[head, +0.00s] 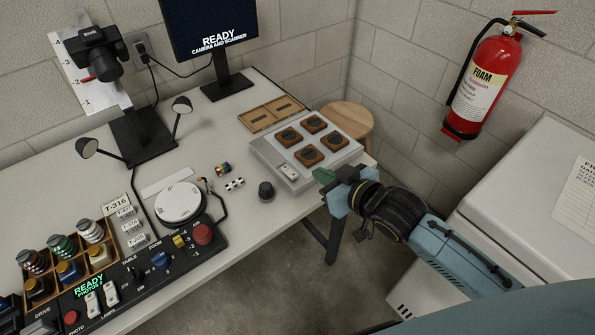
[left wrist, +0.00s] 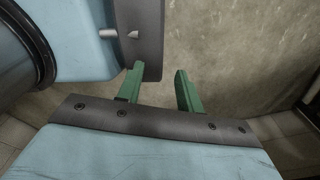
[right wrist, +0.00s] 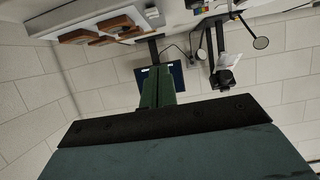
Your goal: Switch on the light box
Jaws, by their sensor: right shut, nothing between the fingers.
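The light box (head: 262,153) is a flat pale grey box on the right end of the table, with several brown square frames holding dark round pieces on top. A small white switch (head: 289,171) sits at its front left corner. Its panel looks dull grey, with no clear glow. In the right wrist view the box (right wrist: 50,25) shows upper left, beyond the green fingers (right wrist: 157,88). My left gripper (left wrist: 158,90) is open and empty, away from the table.
A black knob (head: 266,190) and small colour blocks lie left of the box. A white turntable (head: 179,203), control panel (head: 150,270), camera stand and monitor (head: 210,30) fill the table's left and back. A wooden stool (head: 350,118) and white cabinet (head: 540,190) stand right.

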